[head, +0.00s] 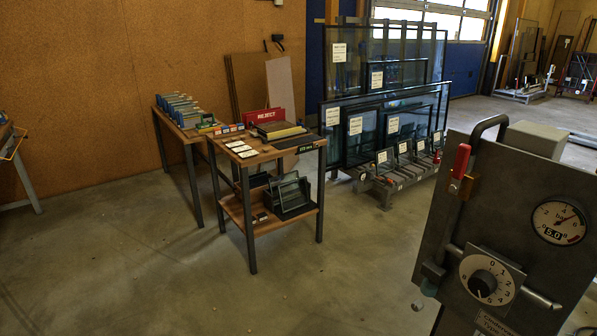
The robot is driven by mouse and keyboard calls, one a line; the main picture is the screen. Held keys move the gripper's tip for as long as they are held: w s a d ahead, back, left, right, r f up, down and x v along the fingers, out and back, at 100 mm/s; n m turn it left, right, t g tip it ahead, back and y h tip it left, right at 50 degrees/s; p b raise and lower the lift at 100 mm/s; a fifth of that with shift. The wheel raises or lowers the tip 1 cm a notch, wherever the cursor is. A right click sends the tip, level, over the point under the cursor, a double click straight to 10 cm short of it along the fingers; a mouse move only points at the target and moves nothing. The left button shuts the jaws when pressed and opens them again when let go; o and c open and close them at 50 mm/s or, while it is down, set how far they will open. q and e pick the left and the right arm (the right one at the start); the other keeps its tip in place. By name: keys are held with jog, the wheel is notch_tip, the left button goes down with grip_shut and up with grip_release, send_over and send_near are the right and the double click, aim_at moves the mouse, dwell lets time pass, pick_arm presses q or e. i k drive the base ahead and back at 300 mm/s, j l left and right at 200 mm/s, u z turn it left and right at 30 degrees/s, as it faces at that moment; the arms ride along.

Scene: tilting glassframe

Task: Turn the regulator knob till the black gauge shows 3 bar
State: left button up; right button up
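The regulator knob (483,283) is a black round knob on a white numbered dial, low on the front of a grey metal unit at the right. A pale pointer mark on the knob points toward the lower left. The needle points to the upper right. Neither of my grippers shows in this view, and nothing touches the knob or gauge.
The grey unit (447,235) has a red-handled lever (460,162) on its left edge and a horizontal bar behind the knob's plate. A wooden cart (262,158) and a rack of glass frames (390,85) stand farther back. Open concrete floor (350,255) lies left of the unit.

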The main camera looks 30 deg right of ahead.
aim_at(483, 282)
jog(key=i+l+z, duration=0.1)
jog(key=i+z, duration=0.4)
jog(key=i, duration=0.15)
jog(key=i+j+z, duration=0.1)
jog(key=i+z, duration=0.4)
jog(key=i+j+z, duration=0.45)
jog(key=i, duration=0.25)
jog(key=z, duration=0.5)
jog(key=i+z, duration=0.1)
jog(key=z, duration=0.35)
jog(key=j+z, duration=0.1)
jog(key=z, duration=0.4)
jog(key=i+j+z, duration=0.1)
jog(key=z, duration=0.85)
jog(key=i+j, duration=0.05)
jog(key=j, duration=0.05)
